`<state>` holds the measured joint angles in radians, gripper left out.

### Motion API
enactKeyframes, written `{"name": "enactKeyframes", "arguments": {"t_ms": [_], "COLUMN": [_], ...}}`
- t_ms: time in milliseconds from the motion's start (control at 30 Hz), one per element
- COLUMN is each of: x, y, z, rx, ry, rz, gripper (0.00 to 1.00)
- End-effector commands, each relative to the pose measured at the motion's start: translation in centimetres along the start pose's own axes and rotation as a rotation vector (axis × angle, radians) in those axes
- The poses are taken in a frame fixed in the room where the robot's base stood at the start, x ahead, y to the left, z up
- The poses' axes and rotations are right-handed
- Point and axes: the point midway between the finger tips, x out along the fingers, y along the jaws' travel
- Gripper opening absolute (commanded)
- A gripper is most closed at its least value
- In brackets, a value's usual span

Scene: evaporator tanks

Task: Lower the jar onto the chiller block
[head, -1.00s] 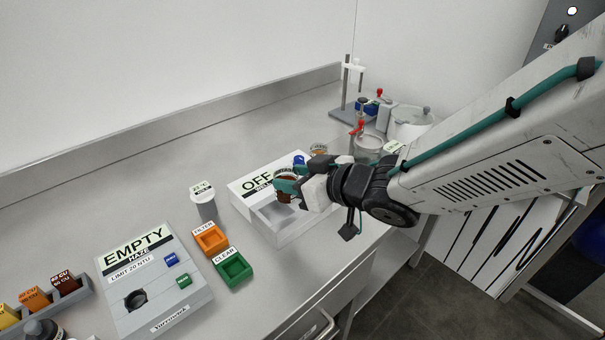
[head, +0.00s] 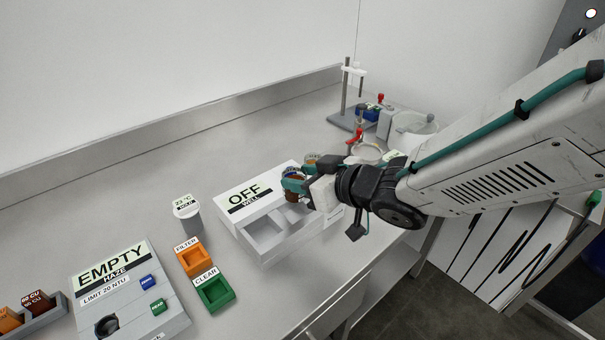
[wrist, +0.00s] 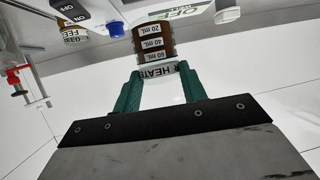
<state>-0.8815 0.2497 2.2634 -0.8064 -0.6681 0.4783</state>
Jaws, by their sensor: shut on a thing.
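A brown jar (wrist: 152,42) with white volume labels is held between the teal fingers of my gripper (wrist: 157,88) in the wrist view. In the head view my gripper (head: 293,185) covers most of the jar, and a little brown shows between its fingers. The jar is at the right end of a white box with an OFF display (head: 228,207), which has open grey compartments (head: 265,235) along its front. This box appears to be the chiller block, but its small label is not fully readable. I cannot tell whether the jar touches the box.
A grey cup with a 23 °C label (head: 188,215) stands left of the box. Orange (head: 194,258) and green (head: 214,292) trays lie in front of it. A haze meter reading EMPTY (head: 130,305) is at lower left. A stand and vessels (head: 412,128) are behind my arm.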

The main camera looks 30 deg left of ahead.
Motion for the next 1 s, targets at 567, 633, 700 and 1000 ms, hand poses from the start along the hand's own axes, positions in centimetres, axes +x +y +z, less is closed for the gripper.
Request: {"name": "enactKeyframes", "arguments": {"t_ms": [567, 633, 700, 1000], "x": [1.3, 1.4, 1.5, 2.1], "y": [-0.2, -0.2, -0.2, -0.2], "z": [2.6, 3.0, 3.3, 4.7], "rx": [-0.002, -0.001, -0.001, -0.001], "ry": [-0.001, -0.001, 0.000, 0.000], "rz": [-0.003, -0.003, -0.003, -0.003], "gripper": [0.14, 0.14, 0.14, 0.14]}}
